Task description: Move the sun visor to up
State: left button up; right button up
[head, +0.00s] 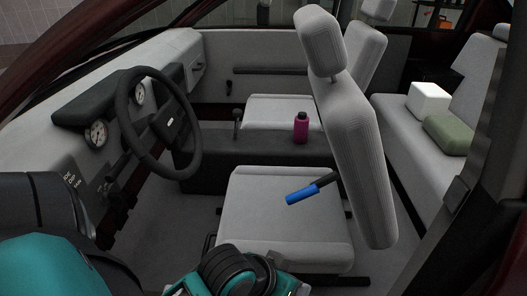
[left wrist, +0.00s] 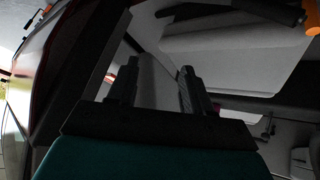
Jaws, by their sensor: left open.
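No sun visor can be made out for certain in the head view. The left gripper's fingers do not show in the head view. My right gripper's fingers are in neither view.
The steering wheel (head: 158,125) and dashboard (head: 85,115) are at left. The front seat (head: 350,150) holds a blue-and-black tool (head: 302,195). A magenta bottle (head: 300,128) stands near the console. A white box (head: 428,99) and green cushion (head: 450,134) lie on the rear seat.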

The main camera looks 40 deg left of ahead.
aim_at(263, 21)
pick_arm(q)
jog(key=w+a+r+n+t+h, duration=0.1)
jog(key=w+r+n+t, duration=0.55)
jog(key=r, duration=0.35)
jog(key=w+a+r+n+t+h, duration=0.1)
jog(key=w+a+r+n+t, duration=0.1)
jog(key=w+r+n+t, duration=0.5)
jog(key=s+a+r+n+y, duration=0.1)
jog(key=a+r+n+y, duration=0.9)
jog(key=n, duration=0.5)
jog(key=a+r+n+y, duration=0.5)
jog(key=r+n+y, duration=0.3)
jog(key=n+y, duration=0.5)
jog(key=shift+n+h, duration=0.85)
jog(key=shift+h, duration=0.05)
jog(key=p+x, duration=0.3)
jog(key=x, duration=0.7)
jog(key=shift+w+a+r+p, duration=0.1)
jog(key=shift+a+r+p, duration=0.15)
jog(key=shift+a+p, duration=0.1)
jog(key=shift+w+a+r, duration=0.3)
jog(key=shift+w+r, duration=0.1)
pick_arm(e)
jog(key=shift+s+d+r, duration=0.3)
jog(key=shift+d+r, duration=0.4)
pick_arm(q)
jog(key=shift+c, duration=0.2)
grip_shut()
